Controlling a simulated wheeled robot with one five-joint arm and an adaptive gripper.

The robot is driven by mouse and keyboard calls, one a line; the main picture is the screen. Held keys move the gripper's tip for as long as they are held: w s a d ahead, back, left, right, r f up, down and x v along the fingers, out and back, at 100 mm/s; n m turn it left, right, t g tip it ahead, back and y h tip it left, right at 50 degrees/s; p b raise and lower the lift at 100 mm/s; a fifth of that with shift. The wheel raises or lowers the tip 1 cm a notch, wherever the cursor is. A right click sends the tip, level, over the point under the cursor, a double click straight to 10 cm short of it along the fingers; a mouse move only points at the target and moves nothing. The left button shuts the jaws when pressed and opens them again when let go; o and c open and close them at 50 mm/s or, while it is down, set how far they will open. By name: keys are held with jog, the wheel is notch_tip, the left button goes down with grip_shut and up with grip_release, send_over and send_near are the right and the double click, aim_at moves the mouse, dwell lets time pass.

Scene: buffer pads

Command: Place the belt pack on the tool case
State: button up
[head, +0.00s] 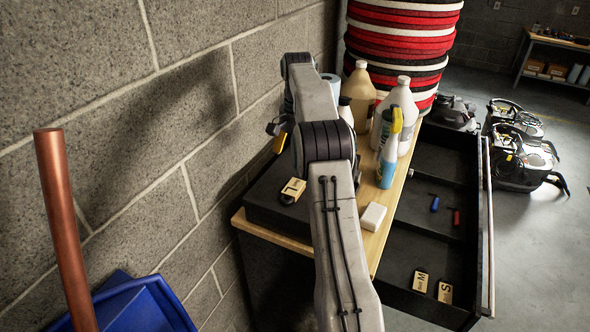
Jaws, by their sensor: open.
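A flat black case (262,205), which looks like the tool case, lies on the near left end of the wooden bench top. A tan block marked L (293,187) and a small dark item (287,199) rest on it. I cannot tell for certain which thing is the belt pack; a dark, bag-like bundle (453,112) sits at the far end of the black drawer.
Jugs (399,108), a blue spray bottle (388,160) and a white block (373,217) stand on the bench. Stacked red, black and white pads (405,35) rise behind. The open drawer (415,245) holds small items. A grey wall (210,150) closes the left side.

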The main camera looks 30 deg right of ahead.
jog(key=s+a+r+n+t, duration=0.2)
jog(key=s+a+r+n, duration=0.4)
jog(key=s+a+r, duration=0.7)
jog(key=s+a+f+n+t, duration=0.1)
jog(key=s+a+f+n, duration=0.2)
jog(key=s, duration=0.6)
jog(key=s+a+f+n+t, duration=0.2)
jog(key=s+a+f+n, duration=0.1)
jog(key=s+a+f, duration=0.2)
jog(key=shift+s+a+f, duration=0.2)
jog(key=shift+s+a, duration=0.95)
jog(key=shift+s, duration=1.1)
